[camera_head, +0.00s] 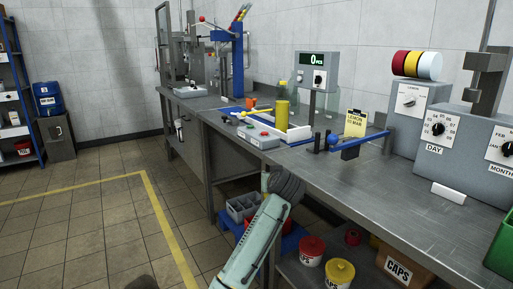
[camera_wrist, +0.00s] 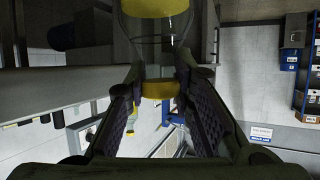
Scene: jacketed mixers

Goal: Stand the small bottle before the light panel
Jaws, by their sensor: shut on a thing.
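My gripper (camera_wrist: 157,95) is shut on a small clear bottle (camera_wrist: 155,45) in the wrist view. The bottle has a yellow band (camera_wrist: 158,90) between the fingertips and a yellow part at the top edge of the picture, where it is cut off. The wrist picture seems upside down. In the head view my arm reaches up at the bench's front edge, and my gripper and the held bottle cannot be made out there. I cannot clearly pick out the light panel.
A white block (camera_head: 448,193) lies near the front. Tubs (camera_head: 312,249) sit below.

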